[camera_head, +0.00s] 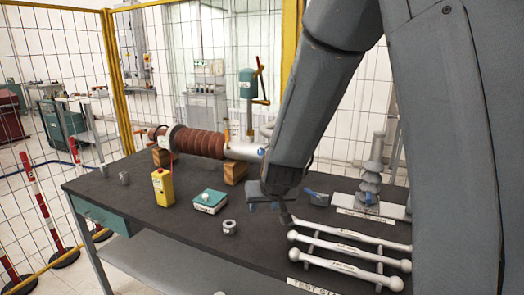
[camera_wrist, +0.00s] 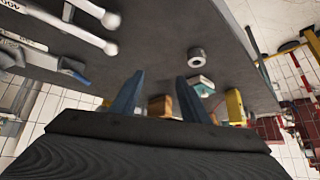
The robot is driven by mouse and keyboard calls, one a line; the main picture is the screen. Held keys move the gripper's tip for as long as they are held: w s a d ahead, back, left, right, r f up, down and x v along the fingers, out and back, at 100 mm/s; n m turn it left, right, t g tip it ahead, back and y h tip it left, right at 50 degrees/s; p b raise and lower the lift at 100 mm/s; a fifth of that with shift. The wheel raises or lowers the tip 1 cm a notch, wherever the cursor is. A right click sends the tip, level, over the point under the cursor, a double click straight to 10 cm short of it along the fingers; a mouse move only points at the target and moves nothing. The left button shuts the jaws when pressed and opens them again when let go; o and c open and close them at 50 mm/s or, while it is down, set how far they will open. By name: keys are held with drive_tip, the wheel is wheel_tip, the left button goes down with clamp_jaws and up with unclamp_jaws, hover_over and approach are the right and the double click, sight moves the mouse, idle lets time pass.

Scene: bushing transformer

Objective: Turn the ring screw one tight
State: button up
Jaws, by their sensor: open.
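A grey ring-shaped piece (camera_head: 229,227) lies on the dark table near its front edge. It also shows in the wrist view (camera_wrist: 196,55), beyond my fingers. A bushing with a brown ribbed body (camera_head: 200,142) and a silver end (camera_head: 243,150) lies across wooden blocks (camera_head: 235,172) at the back. I cannot tell which part is ring screw one. My gripper (camera_head: 268,203) is above the table, right of the grey ring. In the wrist view my gripper (camera_wrist: 160,92) shows two blue fingers apart, with nothing between them. My arm hides part of the bushing's right end.
A yellow box (camera_head: 163,187) and a teal-topped box (camera_head: 210,201) stand left of my gripper. Grey rods with ball ends (camera_head: 350,252) lie at the right front. A ribbed grey insulator (camera_head: 372,165) stands behind them.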

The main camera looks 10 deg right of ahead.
drive_tip(key=w+a+r+t+h, duration=0.2)
drive_tip(key=w+r+t, duration=0.15)
drive_tip(key=w, duration=0.75)
drive_tip(key=m+t+h+p, duration=0.1)
drive_tip(key=m+t+h, duration=0.35)
drive_tip(key=h, duration=0.35)
approach(260, 152)
drive_tip(key=x, duration=0.4)
drive_tip(key=shift+g, duration=0.3)
drive_tip(key=p+x, duration=0.3)
drive_tip(key=x, duration=0.4)
drive_tip(key=shift+r, duration=0.1)
drive_tip(key=shift+c, duration=0.3)
drive_tip(key=c, duration=1)
